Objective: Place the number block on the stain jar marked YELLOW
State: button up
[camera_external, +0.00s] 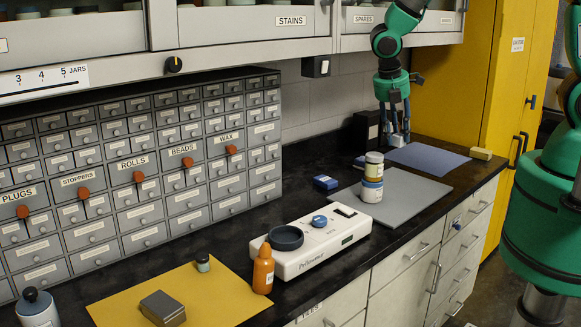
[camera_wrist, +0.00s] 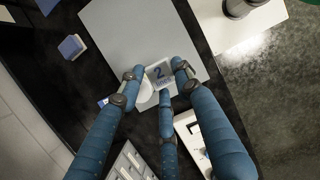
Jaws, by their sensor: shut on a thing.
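My gripper (camera_external: 398,142) is at the far end of the counter, behind and right of the jars in the outside view. A pale round shape (camera_wrist: 146,98) lies partly behind the fingers.
A blue box (camera_external: 326,183) lies left of the jars, and a white meter (camera_external: 318,243) stands nearer. A blue mat (camera_external: 428,156) and a yellowish block (camera_external: 481,154) are at the far end. Drawers (camera_external: 150,190) line the back. The grey mat's right part is clear.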

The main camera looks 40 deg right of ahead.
jog(key=w, duration=0.2)
jog(key=w+a, duration=0.1)
jog(key=w, duration=0.4)
jog(key=shift+w+a+f+p, duration=0.2)
jog(key=shift+w+f+p, duration=0.15)
jog(key=shift+f, duration=1.75)
jog(key=shift+f, duration=0.1)
jog(key=o, duration=1)
jog(key=shift+c, duration=0.2)
jog(key=v, duration=1.2)
